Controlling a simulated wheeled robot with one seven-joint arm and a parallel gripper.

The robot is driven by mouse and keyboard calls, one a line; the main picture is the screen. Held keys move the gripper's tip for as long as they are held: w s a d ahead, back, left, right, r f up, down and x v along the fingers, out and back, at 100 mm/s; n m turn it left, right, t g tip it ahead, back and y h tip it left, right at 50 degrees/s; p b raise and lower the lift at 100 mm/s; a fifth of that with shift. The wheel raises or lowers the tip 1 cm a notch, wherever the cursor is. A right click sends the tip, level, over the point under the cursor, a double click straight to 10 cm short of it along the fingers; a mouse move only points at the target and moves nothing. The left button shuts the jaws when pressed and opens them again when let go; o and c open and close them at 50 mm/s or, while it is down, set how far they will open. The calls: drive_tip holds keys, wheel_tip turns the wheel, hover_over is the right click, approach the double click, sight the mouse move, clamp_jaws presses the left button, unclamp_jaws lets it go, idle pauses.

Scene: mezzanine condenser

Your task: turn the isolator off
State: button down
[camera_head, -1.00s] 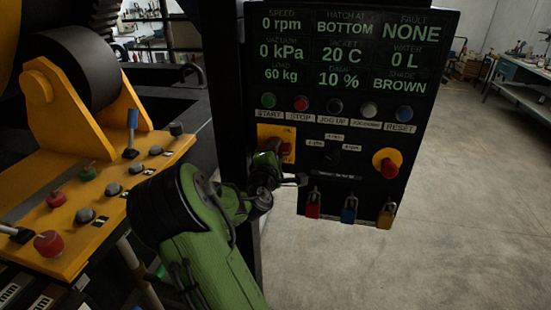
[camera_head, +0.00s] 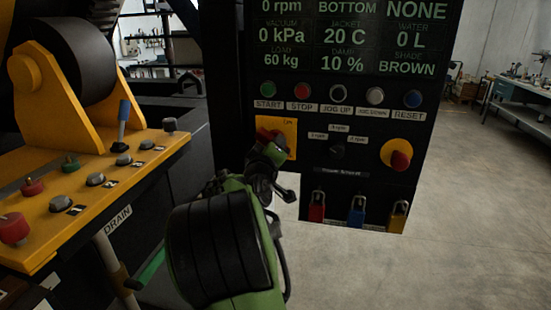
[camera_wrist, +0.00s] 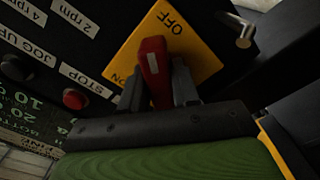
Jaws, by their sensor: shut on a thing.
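The isolator is a yellow plate (camera_head: 289,127) with a red handle (camera_head: 265,135) on the left of the black control panel. In the wrist view the yellow plate (camera_wrist: 205,62) carries the words OFF and ON, and the red handle (camera_wrist: 152,62) lies between them, angled across the plate. My gripper (camera_wrist: 158,88) is shut on the red handle, with one dark finger on each side of it. In the head view my gripper (camera_head: 270,148) covers the lower part of the plate, and the handle's exact angle is hard to tell.
The panel has several push buttons (camera_head: 338,92), a yellow-and-red emergency stop (camera_head: 400,160) and hanging padlocks (camera_head: 357,211). A yellow console (camera_head: 120,177) with a blue-topped lever (camera_head: 123,120) stands at the left. Open floor (camera_head: 460,200) lies to the right.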

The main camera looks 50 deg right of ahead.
drive_tip(key=shift+f+m+b, duration=0.25)
drive_tip(key=shift+m+b, duration=0.4)
drive_tip(key=shift+m, duration=0.35)
drive_tip(key=c, duration=0.9)
unclamp_jaws()
drive_tip(key=shift+r, duration=0.1)
drive_tip(key=shift+a, duration=0.1)
drive_tip(key=b+v, duration=0.1)
drive_tip(key=v, duration=1.4)
drive_tip(key=shift+s+a+b, duration=0.2)
drive_tip(key=shift+a+b, duration=0.05)
drive_tip(key=shift+b, duration=0.15)
